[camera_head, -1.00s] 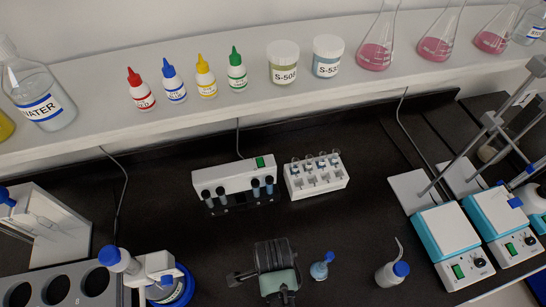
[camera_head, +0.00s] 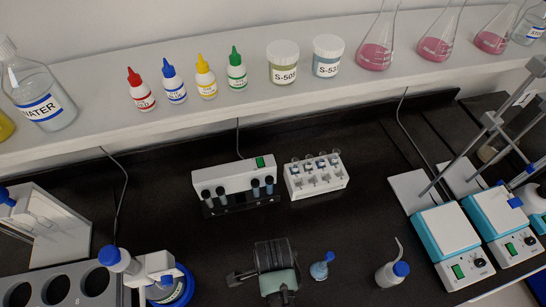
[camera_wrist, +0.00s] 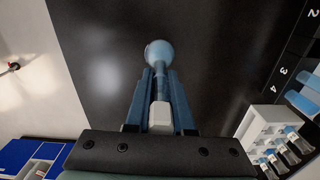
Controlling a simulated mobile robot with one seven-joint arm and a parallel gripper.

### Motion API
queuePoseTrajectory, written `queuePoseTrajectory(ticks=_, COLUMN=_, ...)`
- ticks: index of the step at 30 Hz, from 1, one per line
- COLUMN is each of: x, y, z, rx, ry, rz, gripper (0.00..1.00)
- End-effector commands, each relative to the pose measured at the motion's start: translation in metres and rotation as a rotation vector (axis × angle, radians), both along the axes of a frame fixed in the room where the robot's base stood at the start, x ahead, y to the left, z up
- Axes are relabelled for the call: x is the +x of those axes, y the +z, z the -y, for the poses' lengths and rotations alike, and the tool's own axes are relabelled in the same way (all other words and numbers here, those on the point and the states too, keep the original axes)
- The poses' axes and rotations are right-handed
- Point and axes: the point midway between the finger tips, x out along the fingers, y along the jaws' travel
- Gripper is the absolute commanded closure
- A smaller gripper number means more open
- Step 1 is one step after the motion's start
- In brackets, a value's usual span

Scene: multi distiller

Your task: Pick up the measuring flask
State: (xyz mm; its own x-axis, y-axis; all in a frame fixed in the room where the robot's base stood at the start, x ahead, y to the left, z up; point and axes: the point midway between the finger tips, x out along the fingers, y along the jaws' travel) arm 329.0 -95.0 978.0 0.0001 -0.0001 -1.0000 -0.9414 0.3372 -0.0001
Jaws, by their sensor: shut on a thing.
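The measuring flask shows in the wrist view as a round light-blue bulb (camera_wrist: 160,53) with a narrow neck running back between my fingers. My gripper (camera_wrist: 160,78) is shut around that neck, with the bulb beyond the fingertips. A pale, blocky part (camera_wrist: 160,117) sits between the fingers, closer to the palm. In the head view my gripper's dark and green body (camera_head: 277,268) is at the bottom middle. The held flask cannot be made out there.
Behind are a white block with dark tubes (camera_head: 235,178) and a white vial rack (camera_head: 316,176). Hotplates (camera_head: 452,245) stand right. A grey holed rack (camera_head: 70,287) is left.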

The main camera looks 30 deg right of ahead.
Motion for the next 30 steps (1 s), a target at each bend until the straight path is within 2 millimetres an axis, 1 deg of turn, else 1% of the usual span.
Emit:
queuePoseTrajectory(ticks=13, x=0.0, y=0.0, z=0.0, rx=0.0, ry=0.0, rz=0.0, gripper=1.0)
queuePoseTrajectory(ticks=17, x=0.001, y=0.005, z=0.0, rx=0.0, ry=0.0, rz=0.001, gripper=1.0)
queuePoseTrajectory(ticks=20, x=0.001, y=0.016, z=0.0, rx=-0.001, ry=0.0, rz=0.004, gripper=1.0)
queuePoseTrajectory(ticks=30, x=0.001, y=0.076, z=0.0, rx=-0.002, ry=0.001, rz=0.005, gripper=1.0)
